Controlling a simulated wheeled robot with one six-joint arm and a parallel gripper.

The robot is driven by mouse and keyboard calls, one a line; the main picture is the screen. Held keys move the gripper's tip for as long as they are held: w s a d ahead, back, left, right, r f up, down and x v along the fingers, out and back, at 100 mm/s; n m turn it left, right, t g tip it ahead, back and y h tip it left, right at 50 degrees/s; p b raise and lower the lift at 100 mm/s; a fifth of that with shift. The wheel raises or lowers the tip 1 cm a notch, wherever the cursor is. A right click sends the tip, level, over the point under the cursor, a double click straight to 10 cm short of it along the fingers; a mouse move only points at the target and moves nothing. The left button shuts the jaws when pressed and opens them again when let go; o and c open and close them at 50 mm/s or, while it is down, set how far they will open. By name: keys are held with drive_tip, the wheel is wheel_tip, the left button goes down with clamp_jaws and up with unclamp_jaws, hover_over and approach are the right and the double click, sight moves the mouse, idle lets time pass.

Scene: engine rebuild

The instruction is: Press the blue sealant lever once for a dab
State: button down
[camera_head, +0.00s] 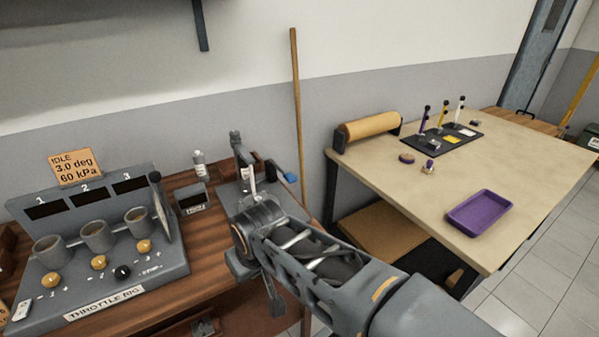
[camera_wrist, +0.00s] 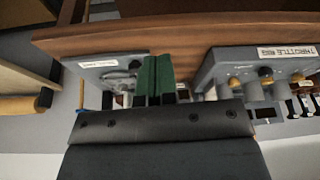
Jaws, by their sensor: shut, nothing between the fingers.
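The sealant dispenser (camera_head: 238,150) is a grey upright stand on the wooden bench, left of the leaning pole. Its blue lever (camera_head: 286,173) sticks out to the right; the lower part of the stand is hidden behind my arm. In the wrist view, which is upside down, a grey base with a white label (camera_wrist: 98,64) lies left of my fingers and a small blue piece (camera_wrist: 107,100) shows there. My gripper (camera_wrist: 153,75) has green fingers close together, with nothing between them. The fingers are hidden in the head view, and I see no contact with the lever.
The throttle rig (camera_head: 95,245) with its cups and knobs stands on the bench (camera_head: 225,300) at left. A white bottle (camera_head: 199,166) and small dark box (camera_head: 192,199) are near the stand. The pale table (camera_head: 400,190) at right bears a purple tray (camera_head: 480,212).

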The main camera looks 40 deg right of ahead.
drive_tip(key=w+d+r+m+t+y+p, duration=0.1)
drive_tip(key=w+d+r+m+p, duration=0.2)
drive_tip(key=w, duration=0.4)
drive_tip(key=w+d+r+m+t+p, duration=0.1)
drive_tip(key=w+d+r+p, duration=0.25)
drive_tip(key=w+r, duration=0.3)
drive_tip(key=w+d+m+p, duration=0.1)
drive_tip(key=w+d, duration=0.3)
drive_tip(key=d, duration=0.3)
drive_tip(key=w+d+r+m+t+p, duration=0.1)
drive_tip(key=w+d+m, duration=0.1)
drive_tip(key=w+d, duration=0.2)
drive_tip(key=w+d+r+m+t+h+p, duration=0.1)
drive_tip(key=w+d, duration=0.3)
drive_tip(key=d, duration=0.5)
drive_tip(key=shift+d+m+p, duration=0.35)
drive_tip(key=shift+m+p, duration=0.15)
drive_tip(key=shift+m, duration=0.2)
drive_tip(key=b, duration=0.7)
approach(280, 169)
drive_tip(key=shift+x, duration=1.6)
